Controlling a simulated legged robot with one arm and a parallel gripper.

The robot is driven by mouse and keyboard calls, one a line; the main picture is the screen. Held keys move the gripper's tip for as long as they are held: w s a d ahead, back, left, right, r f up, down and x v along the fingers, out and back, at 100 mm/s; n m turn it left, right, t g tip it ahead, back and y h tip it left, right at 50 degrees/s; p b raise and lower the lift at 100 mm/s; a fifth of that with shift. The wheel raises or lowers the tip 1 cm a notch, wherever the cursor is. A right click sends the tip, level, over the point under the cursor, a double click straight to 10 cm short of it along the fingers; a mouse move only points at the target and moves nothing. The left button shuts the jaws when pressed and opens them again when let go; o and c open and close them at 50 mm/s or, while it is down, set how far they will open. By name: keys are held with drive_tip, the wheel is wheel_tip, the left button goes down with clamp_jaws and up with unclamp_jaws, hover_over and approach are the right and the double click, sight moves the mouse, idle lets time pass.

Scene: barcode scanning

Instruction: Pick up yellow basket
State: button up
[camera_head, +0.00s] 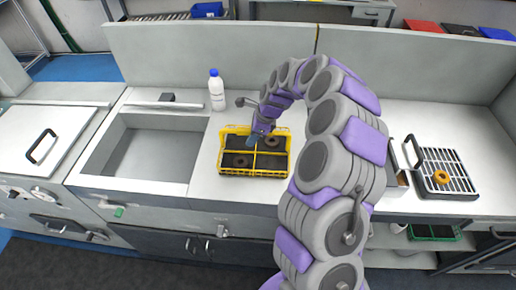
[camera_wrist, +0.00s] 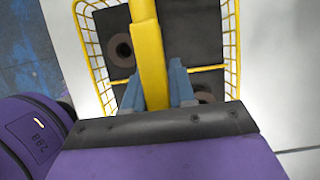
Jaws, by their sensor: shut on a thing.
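The yellow basket (camera_head: 254,173) stands on the counter, right of the sink. It is a wire basket with a dark bottom, and a few dark ring-shaped items lie in it. My gripper (camera_head: 258,138) reaches down at the basket's middle. In the wrist view my gripper (camera_wrist: 158,90) has its blue-grey fingers on either side of a yellow bar of the basket (camera_wrist: 147,55) and is shut on it. The basket appears to rest on the counter; a gap under it cannot be made out.
A sink (camera_head: 145,150) lies to the left, with a white bottle (camera_head: 217,92) behind its right edge. The counter (camera_head: 205,190) is clear around the basket's left side. A low wall (camera_head: 190,60) runs behind.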

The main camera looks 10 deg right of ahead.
drive_tip(key=shift+d, duration=0.1)
drive_tip(key=shift+c, duration=1.4)
drive_tip(key=shift+d, duration=0.15)
clamp_jaws()
